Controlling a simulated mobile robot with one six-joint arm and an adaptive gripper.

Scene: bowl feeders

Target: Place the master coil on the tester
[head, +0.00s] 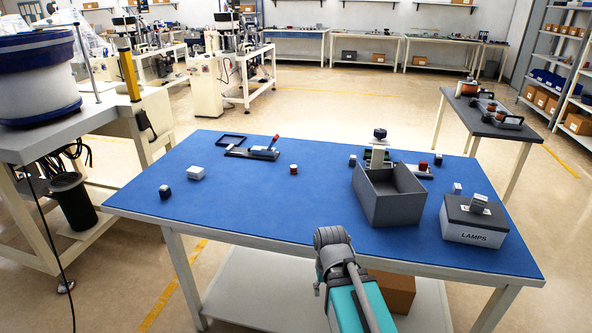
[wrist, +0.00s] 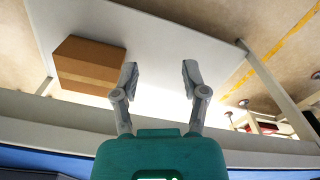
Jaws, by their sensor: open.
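I cannot tell for sure which part is the master coil. A dark flat fixture with a red-tipped lever (head: 262,149) lies at the back left of the table. Another device with a red part (head: 420,170) is partly hidden behind the grey bin; which one is the tester is unclear. My gripper (wrist: 160,75) is open and empty in the wrist view, off the table's front edge, with the lower shelf beyond it. The head view does not show its fingers.
An open grey bin (head: 390,206) and a LAMPS box (head: 475,222) stand on the right of the blue table (head: 270,215). A cardboard box (wrist: 88,64) sits on the lower shelf. The table's front middle is clear.

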